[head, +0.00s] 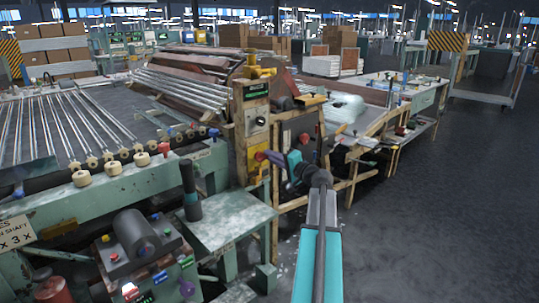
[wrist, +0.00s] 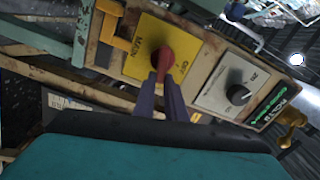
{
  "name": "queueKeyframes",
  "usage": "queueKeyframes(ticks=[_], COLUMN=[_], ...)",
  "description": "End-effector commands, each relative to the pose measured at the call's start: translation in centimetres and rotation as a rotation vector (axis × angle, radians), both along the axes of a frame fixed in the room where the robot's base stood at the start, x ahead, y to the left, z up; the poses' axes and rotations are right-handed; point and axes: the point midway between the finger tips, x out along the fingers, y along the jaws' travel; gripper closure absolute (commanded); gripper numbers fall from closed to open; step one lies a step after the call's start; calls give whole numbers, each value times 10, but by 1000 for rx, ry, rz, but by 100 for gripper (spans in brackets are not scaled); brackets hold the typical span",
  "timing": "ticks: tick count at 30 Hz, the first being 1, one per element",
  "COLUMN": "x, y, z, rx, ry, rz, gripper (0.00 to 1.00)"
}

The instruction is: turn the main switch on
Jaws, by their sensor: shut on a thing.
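The main switch is a red knob (wrist: 168,62) on a yellow plate (wrist: 151,41) marked MAIN and OFF in the wrist view. The plate (head: 254,162) also shows in the head view, low on a wooden post. My gripper (wrist: 164,88) has its two purple fingers closed on the red knob, one on each side. In the head view my gripper (head: 270,157) reaches the plate from the right. The fingers hide part of the knob, and I cannot tell its exact turn angle.
A black knob (wrist: 238,94) on a grey plate sits beside the yellow plate, with a green-lettered sign (wrist: 272,103) and a yellow fitting (wrist: 291,118) beyond. A green machine table (head: 226,222) stands left of the post. The floor (head: 430,200) at right is clear.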

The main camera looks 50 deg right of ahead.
Motion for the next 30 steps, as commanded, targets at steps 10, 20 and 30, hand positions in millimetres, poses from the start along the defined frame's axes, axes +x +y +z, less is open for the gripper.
queueKeyframes(ticks=[10,20,30], x=[0,0,0], y=[-1,-1,-1], z=[-6,-8,-8], rx=[221,279,280], ry=[-16,-20,-20], rz=[1,1,0], gripper=[100,100,81])
